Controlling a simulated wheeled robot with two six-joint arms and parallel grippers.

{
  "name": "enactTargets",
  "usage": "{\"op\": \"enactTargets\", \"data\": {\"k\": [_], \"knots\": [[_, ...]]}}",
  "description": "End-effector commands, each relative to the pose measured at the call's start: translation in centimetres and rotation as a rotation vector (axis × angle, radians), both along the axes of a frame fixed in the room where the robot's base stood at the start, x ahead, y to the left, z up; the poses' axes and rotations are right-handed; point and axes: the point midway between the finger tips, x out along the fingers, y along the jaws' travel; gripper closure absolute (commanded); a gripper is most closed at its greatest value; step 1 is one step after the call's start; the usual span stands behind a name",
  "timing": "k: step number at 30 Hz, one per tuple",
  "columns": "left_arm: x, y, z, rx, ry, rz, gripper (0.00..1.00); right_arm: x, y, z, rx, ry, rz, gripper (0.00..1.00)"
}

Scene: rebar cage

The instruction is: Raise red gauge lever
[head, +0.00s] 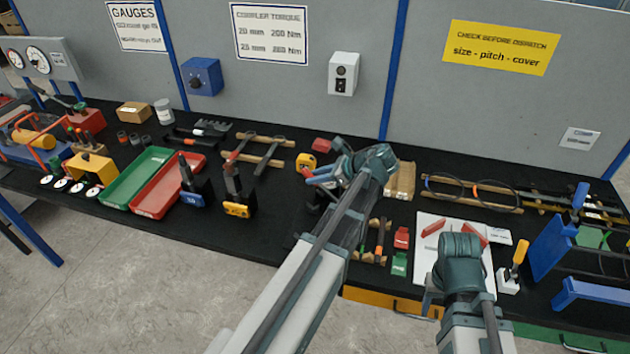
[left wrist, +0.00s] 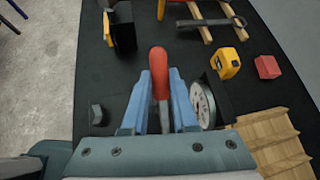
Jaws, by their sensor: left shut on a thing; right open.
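The red gauge lever (left wrist: 160,73) sits between the two blue fingers of my left gripper (left wrist: 160,88) in the left wrist view. Its rounded red end sticks out past the fingertips; its lower part is hidden. In the head view the left gripper (head: 322,177) is shut on the lever, and only a bit of red (head: 306,172) shows at the tips. A round dial gauge (left wrist: 204,104) with a pale face stands just right of the fingers in the left wrist view. My right gripper (head: 432,297) is low at the front right, partly hidden by its own wrist, and open.
A yellow tape measure (head: 307,161) and a red block (head: 322,145) lie close beyond the left gripper. A wooden block (head: 400,180) stands to its right. A blue-based tool (head: 193,190) and green and red trays (head: 137,177) lie left.

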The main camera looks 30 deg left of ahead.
Motion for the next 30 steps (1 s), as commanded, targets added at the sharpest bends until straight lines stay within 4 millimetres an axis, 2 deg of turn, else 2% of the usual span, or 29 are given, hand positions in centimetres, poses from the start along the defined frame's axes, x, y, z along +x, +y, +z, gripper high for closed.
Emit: {"op": "enactTargets", "data": {"k": [15,30], "knots": [[0.8,-3.0,0.6,0.220,0.054,-0.002,1.00,0.0,0.0,-3.6,0.000,0.000,0.000,0.50],[0.9,-3.9,1.2,0.281,0.067,-0.001,1.00,0.0,0.0,-4.3,0.000,0.000,0.000,0.50]]}}
